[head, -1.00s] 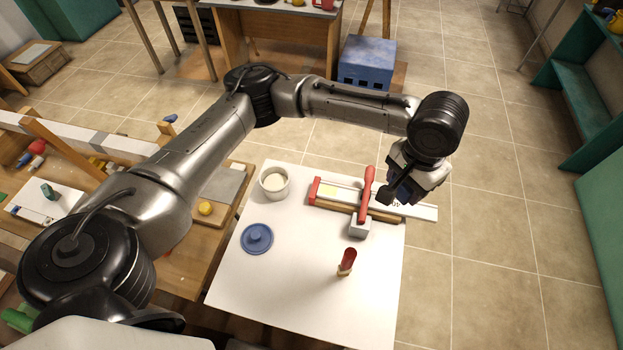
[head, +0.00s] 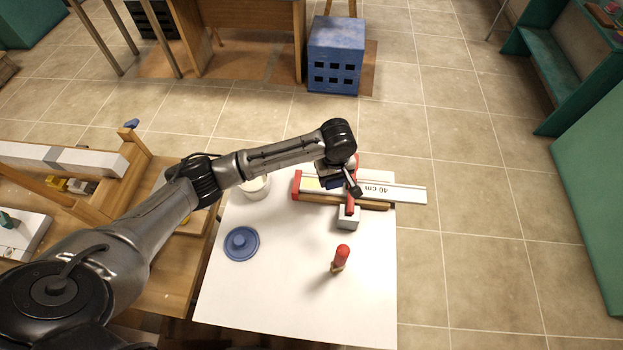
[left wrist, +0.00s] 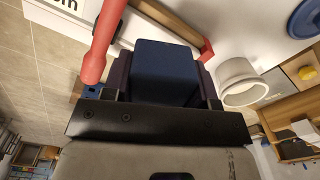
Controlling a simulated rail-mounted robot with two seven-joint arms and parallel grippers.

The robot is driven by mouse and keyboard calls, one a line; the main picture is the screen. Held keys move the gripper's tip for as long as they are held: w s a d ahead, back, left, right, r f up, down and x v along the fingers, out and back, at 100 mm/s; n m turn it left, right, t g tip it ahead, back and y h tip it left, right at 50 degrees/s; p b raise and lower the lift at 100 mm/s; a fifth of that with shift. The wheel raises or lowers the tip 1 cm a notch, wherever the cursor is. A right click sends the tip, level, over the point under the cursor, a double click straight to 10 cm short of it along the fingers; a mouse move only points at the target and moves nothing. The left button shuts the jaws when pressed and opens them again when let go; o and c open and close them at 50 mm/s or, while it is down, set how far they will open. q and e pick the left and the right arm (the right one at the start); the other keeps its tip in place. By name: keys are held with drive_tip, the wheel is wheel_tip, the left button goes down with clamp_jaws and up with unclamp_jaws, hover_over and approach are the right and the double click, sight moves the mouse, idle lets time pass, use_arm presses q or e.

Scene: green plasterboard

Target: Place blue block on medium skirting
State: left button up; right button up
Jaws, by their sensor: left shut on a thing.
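My left gripper (head: 338,180) is shut on a dark blue block and is above the white table, over or close to the red-handled item on the board. In the left wrist view the blue block (left wrist: 165,70) sits between the fingers (left wrist: 163,90). A long white board marked "40 cm" (head: 405,194) lies at the table's far side, with a red end piece (head: 297,185) on its left and a wooden strip (head: 375,206) along its near side. I cannot tell whether it is the medium skirting. My right gripper is not in view.
A blue lid (head: 241,243), a white pot (head: 256,188) and a red-topped upright piece (head: 342,257) stand on the table (head: 285,290). Its front part is mostly clear.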

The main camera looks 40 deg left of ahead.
use_arm(q)
hover_over(311, 183)
wheel_tip(311, 183, down, 4)
drive_tip(key=shift+w+f+b, duration=0.1)
drive_tip(key=shift+f+b, duration=0.15)
drive_tip(key=shift+b, duration=0.1)
drive_tip(key=shift+f+b, duration=0.35)
drive_tip(key=shift+f, duration=1.65)
drive_tip(key=shift+f, duration=0.15)
drive_tip(key=o, duration=0.9)
